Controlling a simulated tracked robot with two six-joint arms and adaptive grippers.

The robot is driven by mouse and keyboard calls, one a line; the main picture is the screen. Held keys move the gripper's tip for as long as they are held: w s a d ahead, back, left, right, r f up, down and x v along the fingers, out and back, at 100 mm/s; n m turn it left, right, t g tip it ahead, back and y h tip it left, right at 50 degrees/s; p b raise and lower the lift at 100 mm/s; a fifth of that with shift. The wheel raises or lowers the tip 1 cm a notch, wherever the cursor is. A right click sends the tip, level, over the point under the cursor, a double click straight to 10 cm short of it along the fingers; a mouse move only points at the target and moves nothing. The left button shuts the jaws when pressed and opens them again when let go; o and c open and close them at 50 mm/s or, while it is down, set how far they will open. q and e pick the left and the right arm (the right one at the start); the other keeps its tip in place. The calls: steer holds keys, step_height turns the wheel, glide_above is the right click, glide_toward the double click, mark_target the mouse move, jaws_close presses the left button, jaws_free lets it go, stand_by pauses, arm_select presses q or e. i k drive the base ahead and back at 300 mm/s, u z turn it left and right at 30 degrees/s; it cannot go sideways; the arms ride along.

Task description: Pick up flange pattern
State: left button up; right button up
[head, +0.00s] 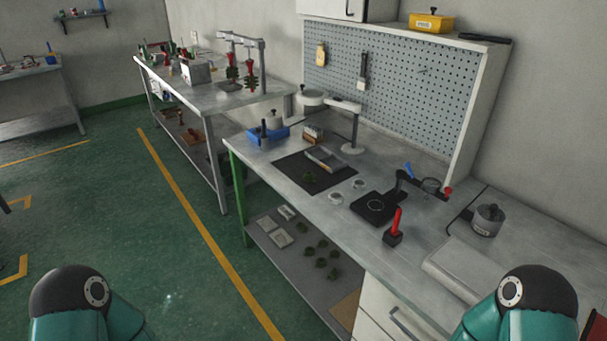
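A small dark green piece (307,177), which may be the flange pattern, lies on the black mat (290,168) on the workbench. Several similar green pieces (321,262) lie on the shelf under the bench. They are too small to tell their exact shape. Only teal and black parts of my two arms show at the bottom left and bottom right. Neither gripper is in view.
The workbench (300,204) holds a black stand (376,206), a red-handled tool (394,229), a metal pot (488,220), a lamp (354,130) and a blue tray (266,136). A pegboard (385,90) stands behind. Green floor (130,220) is clear at left.

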mark_target(309, 177)
steer(key=z, duration=0.05)
steer(key=k, duration=1.25)
steer(key=u, duration=0.65)
steer(key=i, duration=1.15)
steer(key=u, duration=0.8)
steer(key=i, duration=1.3)
steer(key=z, duration=0.8)
steer(key=i, duration=1.05)
steer(key=z, duration=0.95)
steer(key=k, duration=0.65)
